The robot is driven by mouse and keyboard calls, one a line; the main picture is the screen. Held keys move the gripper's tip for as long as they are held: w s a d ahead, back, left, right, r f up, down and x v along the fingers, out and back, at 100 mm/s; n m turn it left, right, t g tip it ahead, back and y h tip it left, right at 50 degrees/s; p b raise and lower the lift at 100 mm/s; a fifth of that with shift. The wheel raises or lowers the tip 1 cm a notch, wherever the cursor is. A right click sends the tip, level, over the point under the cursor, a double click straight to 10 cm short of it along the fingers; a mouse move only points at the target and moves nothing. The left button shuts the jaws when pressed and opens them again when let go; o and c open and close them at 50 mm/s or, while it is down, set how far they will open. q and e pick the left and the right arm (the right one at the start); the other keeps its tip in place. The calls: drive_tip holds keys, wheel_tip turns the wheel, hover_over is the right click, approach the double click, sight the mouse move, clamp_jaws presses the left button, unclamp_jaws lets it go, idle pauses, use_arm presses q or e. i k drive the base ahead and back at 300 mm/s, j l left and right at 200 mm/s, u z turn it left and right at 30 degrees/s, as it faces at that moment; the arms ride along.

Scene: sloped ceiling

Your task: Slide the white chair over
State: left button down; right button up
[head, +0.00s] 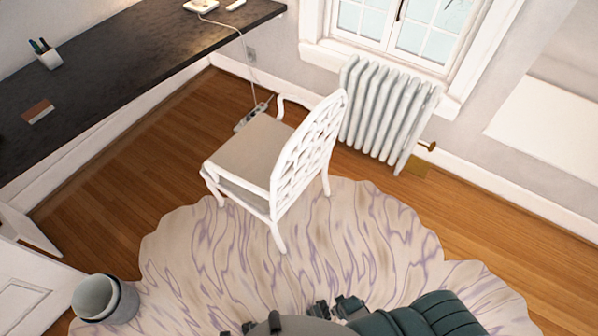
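The white chair (303,150) stands upright in the middle of the head view, with a lattice back and a beige seat (250,146). Its back faces right and its seat faces the dark desk. Its front-most visible legs are on the patterned rug. At the bottom edge, dark parts that look like my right gripper (335,308) show beside my green arm, well short of the chair and not touching it. Its fingers are too cut off to read. I cannot make out my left gripper.
The dark desk (120,62) runs along the left. A white radiator (385,112) stands close behind the chair, under the window. A power strip (250,117) and cable lie on the floor beyond the seat. A grey bin (104,298) is at lower left.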

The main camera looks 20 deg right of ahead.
sight(269, 156)
drive_tip(key=i+l+u, duration=0.15)
drive_tip(key=l+u, duration=0.2)
drive_tip(key=l, duration=0.5)
drive_tip(key=l+u, duration=0.4)
drive_tip(key=l, duration=0.4)
